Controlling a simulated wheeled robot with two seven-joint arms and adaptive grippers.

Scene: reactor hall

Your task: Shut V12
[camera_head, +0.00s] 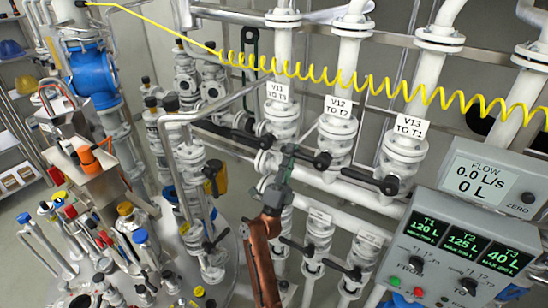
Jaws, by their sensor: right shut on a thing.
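The V12 valve (335,138) is a white flanged valve on a vertical pipe, under a tag reading "V12 TO T2" (338,107). Its black lever (321,160) points left, roughly across the pipe. My right gripper (288,155), at the end of my copper-coloured arm, is shut on the lever's left end; the jaws hide that end. V11 (281,115) stands to the left and V13 (403,155) to the right, each with a black lever pointing left. My left gripper is not in view.
A grey panel (455,240) at the right shows tank levels, below a flow display (487,185) reading 0.0 L/s and 0 L. A yellow coiled hose (350,82) hangs across the pipes. More valves with levers (319,235) sit below. Crowded equipment (125,225) fills the left.

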